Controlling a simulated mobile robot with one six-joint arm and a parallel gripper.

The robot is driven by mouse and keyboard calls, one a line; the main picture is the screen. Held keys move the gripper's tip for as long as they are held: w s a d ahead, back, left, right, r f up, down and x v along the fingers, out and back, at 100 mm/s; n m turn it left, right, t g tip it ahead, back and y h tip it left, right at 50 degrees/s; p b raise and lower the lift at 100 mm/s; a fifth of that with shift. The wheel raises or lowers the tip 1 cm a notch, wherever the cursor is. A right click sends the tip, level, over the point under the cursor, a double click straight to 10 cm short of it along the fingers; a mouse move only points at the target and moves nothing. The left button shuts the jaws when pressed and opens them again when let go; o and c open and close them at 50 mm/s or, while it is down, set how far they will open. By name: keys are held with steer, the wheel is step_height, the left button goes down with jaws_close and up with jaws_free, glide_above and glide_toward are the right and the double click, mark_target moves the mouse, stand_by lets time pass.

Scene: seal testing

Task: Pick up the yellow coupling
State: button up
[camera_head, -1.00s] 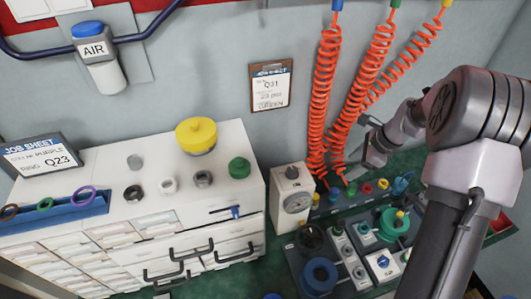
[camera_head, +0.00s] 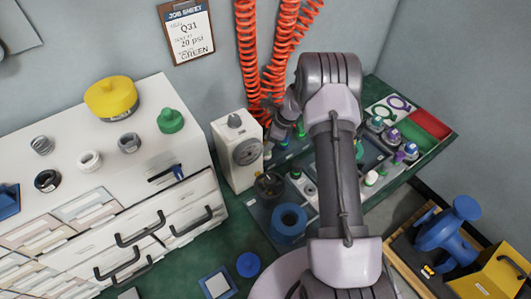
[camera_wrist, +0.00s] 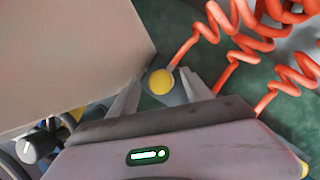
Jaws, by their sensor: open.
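In the wrist view a round yellow coupling (camera_wrist: 160,82) shows at the lower end of an orange coiled hose (camera_wrist: 190,48). My gripper (camera_wrist: 160,95) is open, with one finger on each side of the yellow coupling and a gap to each. I cannot tell how far beyond the fingertips the coupling lies. In the head view my arm hides most of the gripper and the coupling, close to the right of the white gauge box (camera_head: 237,150) and below the orange hoses (camera_head: 262,60).
A large pale surface (camera_wrist: 65,55) stands close on the left in the wrist view. A white cabinet (camera_head: 125,160) bears a yellow cap (camera_head: 111,97) and a green knob (camera_head: 170,121). A blue valve (camera_head: 447,235) stands at right.

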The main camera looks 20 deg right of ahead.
steer(key=shift+x, duration=0.85)
steer(key=shift+r, duration=0.15)
jaws_close()
